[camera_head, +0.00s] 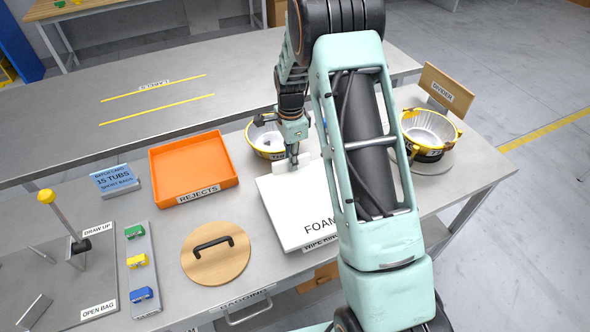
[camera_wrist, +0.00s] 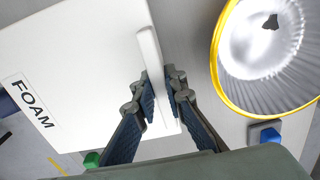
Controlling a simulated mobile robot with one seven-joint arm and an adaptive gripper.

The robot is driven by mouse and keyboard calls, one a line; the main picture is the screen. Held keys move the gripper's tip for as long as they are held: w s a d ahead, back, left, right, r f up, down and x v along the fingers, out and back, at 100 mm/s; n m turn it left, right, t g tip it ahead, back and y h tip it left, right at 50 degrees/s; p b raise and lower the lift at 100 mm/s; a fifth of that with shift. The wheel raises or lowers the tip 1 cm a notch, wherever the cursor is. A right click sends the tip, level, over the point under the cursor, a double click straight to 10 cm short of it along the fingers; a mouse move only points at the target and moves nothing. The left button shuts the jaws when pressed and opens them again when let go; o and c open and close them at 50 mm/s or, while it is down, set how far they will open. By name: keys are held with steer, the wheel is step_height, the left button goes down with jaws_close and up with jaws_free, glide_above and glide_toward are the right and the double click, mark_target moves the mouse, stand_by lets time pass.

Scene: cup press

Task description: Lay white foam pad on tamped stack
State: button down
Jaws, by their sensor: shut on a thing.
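A square white slab marked FOAM (camera_head: 290,215) lies flat on the grey bench. It also shows in the wrist view (camera_wrist: 75,75). My gripper (camera_head: 294,160) is at its far edge, pointing down. In the wrist view, the fingers (camera_wrist: 161,95) are shut on a thin upright white piece of the foam pad (camera_wrist: 149,55). I cannot tell whether this piece joins the slab. A yellow-rimmed silver tub (camera_head: 265,153) stands just behind the gripper, with a dark patch inside. Another yellow-rimmed silver tub (camera_head: 428,125) stands on a round grey plate at the right. A tamped stack cannot be made out.
An orange REJECTS tray (camera_head: 190,165) and a round wooden lid with black handle (camera_head: 215,258) lie left of the slab. A strip with green, yellow and blue clips (camera_head: 140,262) is farther left. A wooden sign board (camera_head: 446,92) stands behind the right tub. My arm hides the middle bench.

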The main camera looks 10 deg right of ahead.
steer(key=shift+r, duration=0.5)
steer(key=s+r+b, duration=0.1)
steer(key=s+r, duration=1.1)
steer(key=s, duration=0.2)
steer(key=r+n+p, duration=0.1)
steer(key=n+p, duration=0.2)
steer(key=n, duration=0.2)
steer(key=w+r+n+p, duration=0.1)
steer(key=n+p, duration=0.2)
steer(key=n, duration=0.2)
steer(key=w+r+n+p, duration=0.1)
steer(key=n+p, duration=0.2)
steer(key=n, duration=0.3)
steer(key=shift+w+r+p, duration=0.1)
steer(key=shift+r+p, duration=0.05)
steer(key=shift+p, duration=0.2)
